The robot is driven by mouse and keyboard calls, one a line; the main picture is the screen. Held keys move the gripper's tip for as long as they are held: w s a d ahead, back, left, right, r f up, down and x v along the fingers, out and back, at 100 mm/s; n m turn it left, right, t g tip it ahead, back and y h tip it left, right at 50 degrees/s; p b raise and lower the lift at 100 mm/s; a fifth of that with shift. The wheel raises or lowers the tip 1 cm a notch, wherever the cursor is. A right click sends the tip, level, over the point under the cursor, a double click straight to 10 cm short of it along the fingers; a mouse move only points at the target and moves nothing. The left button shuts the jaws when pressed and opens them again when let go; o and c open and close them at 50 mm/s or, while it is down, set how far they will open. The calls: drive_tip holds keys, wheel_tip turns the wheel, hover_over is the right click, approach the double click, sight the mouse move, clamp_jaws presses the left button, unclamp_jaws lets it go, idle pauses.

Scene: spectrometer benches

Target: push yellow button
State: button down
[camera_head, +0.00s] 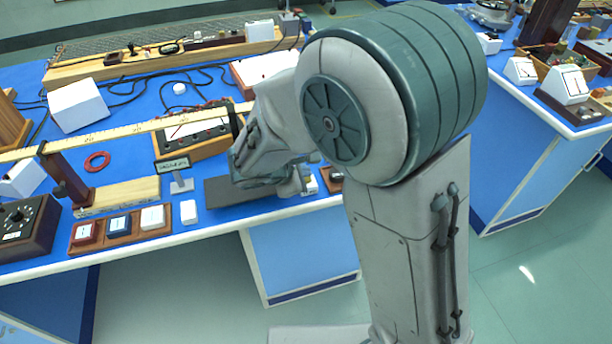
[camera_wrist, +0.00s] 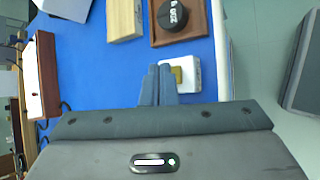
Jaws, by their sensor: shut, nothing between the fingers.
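The yellow button (camera_wrist: 177,74) sits on a small white box (camera_wrist: 193,73) near the bench edge in the wrist view. My gripper (camera_wrist: 158,68) is shut and empty. Its fingertips are beside the button, just left of it in the wrist view, and partly overlap the white box. I cannot tell whether they touch it. In the head view my arm hides most of this area, and the button cannot be made out.
A brown tray (camera_wrist: 157,39) with a round black weight (camera_wrist: 172,15) lies beyond the white box, next to a wooden block (camera_wrist: 124,20). A white-faced wooden box (camera_wrist: 42,75) stands at left. Red, blue and white blocks sit in a wooden holder (camera_head: 102,242) on the blue bench.

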drive_tip(key=shift+r, duration=0.3)
wheel_tip(320, 180, up, 5)
drive_tip(key=p, duration=0.3)
drive_tip(key=shift+p, duration=0.4)
idle(0.7)
drive_tip(key=s+d+r+m+g, duration=0.2)
drive_tip(key=s+d+m, duration=0.1)
drive_tip(key=d+m, duration=0.15)
drive_tip(key=s+d+r+m+g, duration=0.1)
drive_tip(key=s+d+r+m, duration=0.2)
drive_tip(key=d, duration=0.3)
drive_tip(key=s+d+r+m+y+p, duration=0.1)
drive_tip(key=s+d+r+m+y, duration=0.1)
drive_tip(key=s+m, duration=0.4)
drive_tip(key=s+d+r+m+g+y, duration=0.1)
drive_tip(key=s+d+r+m+y, duration=0.1)
drive_tip(key=s+m, duration=0.3)
drive_tip(key=shift+s+m+y+p, duration=0.4)
drive_tip(key=shift+m+y, duration=0.15)
drive_tip(key=shift+y, duration=0.25)
